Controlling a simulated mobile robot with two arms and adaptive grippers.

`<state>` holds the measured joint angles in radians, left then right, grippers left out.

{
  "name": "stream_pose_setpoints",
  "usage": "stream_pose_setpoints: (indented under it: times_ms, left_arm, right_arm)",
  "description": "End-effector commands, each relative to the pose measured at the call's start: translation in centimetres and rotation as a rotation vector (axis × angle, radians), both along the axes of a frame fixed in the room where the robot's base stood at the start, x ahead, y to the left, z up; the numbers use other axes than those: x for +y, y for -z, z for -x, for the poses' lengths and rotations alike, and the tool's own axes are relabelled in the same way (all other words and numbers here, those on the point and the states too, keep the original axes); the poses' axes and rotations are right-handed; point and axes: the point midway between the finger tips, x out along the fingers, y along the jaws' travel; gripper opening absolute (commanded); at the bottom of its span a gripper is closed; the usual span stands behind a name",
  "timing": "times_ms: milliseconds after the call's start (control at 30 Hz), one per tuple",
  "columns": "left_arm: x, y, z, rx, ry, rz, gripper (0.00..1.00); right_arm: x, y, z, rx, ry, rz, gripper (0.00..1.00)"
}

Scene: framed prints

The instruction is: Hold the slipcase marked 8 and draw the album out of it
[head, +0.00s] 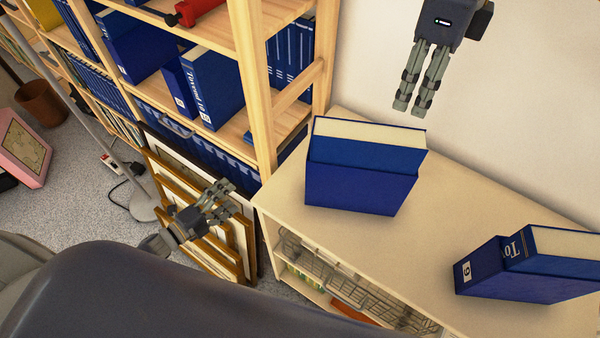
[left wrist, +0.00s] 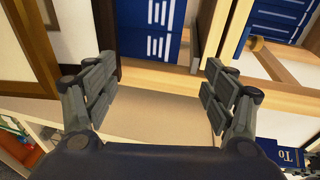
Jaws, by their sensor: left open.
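A blue slipcase (head: 360,188) stands on the cabinet top with a blue album (head: 366,150) partly out of its far side. No number shows on its visible face. A second blue slipcase (head: 478,270), with a white label that looks like 9, lies at the right with its own album (head: 560,255); its lettering also shows in the left wrist view (left wrist: 288,156). My left gripper (head: 232,200) is open and empty, left of the cabinet in front of the leaning frames. My right gripper (head: 410,108) hangs fingers down behind the middle slipcase, apart from it; its finger gap is unclear.
A wooden shelf (head: 268,90) with several blue volumes rises at the left. A wire basket (head: 350,285) sits inside the cabinet. The top is clear between the two slipcases.

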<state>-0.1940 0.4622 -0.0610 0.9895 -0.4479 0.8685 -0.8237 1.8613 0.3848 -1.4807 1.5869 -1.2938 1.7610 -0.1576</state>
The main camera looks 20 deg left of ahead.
Motion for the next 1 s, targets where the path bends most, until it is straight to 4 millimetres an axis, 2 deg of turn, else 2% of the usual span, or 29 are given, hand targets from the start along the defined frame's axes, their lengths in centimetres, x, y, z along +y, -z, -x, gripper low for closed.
stream_pose_setpoints:
  times_ms: [33, 200, 300, 433, 500, 567, 700, 800, 900, 1000]
  left_arm:
    - [-0.2, -2.6, -0.5, -0.096, 0.081, -0.064, 0.77]
    - [-1.8, -10.4, 0.0, -0.429, 0.359, -0.267, 0.77]
    - [-2.8, -13.9, 1.3, -0.613, 0.511, -0.368, 0.77]
    - [-4.6, -17.3, 3.3, -0.859, 0.706, -0.492, 0.77]
    - [-6.6, -18.3, 4.0, -1.009, 0.805, -0.565, 0.77]
    - [-9.1, -18.5, 3.6, -1.114, 0.850, -0.621, 0.77]
    - [-14.8, -18.5, 1.4, -1.275, 0.877, -0.730, 0.77]
    - [-18.0, -18.7, -0.1, -1.352, 0.877, -0.790, 0.77]
    - [-20.2, -18.9, -1.1, -1.403, 0.876, -0.834, 0.77]
    - [-21.4, -19.1, -1.6, -1.429, 0.874, -0.858, 0.77]
  right_arm:
    - [0.0, 0.0, 0.0, 0.000, 0.000, 0.000, 0.33]
    - [0.0, 0.0, 0.0, 0.000, 0.000, 0.000, 0.33]
    - [0.0, 0.0, 0.0, 0.000, 0.000, 0.000, 0.33]
    - [0.0, 0.0, 0.0, 0.000, 0.000, 0.000, 0.33]
    - [0.0, 0.0, 0.0, 0.000, 0.000, 0.000, 0.33]
    - [0.0, 0.0, 0.0, 0.000, 0.000, 0.000, 0.33]
    - [0.0, 0.0, 0.0, 0.000, 0.000, 0.000, 0.33]
    - [0.0, 0.0, 0.0, 0.000, 0.000, 0.000, 0.33]
    - [0.0, 0.0, 0.0, 0.000, 0.000, 0.000, 0.33]
    - [0.0, 0.0, 0.0, 0.000, 0.000, 0.000, 0.33]
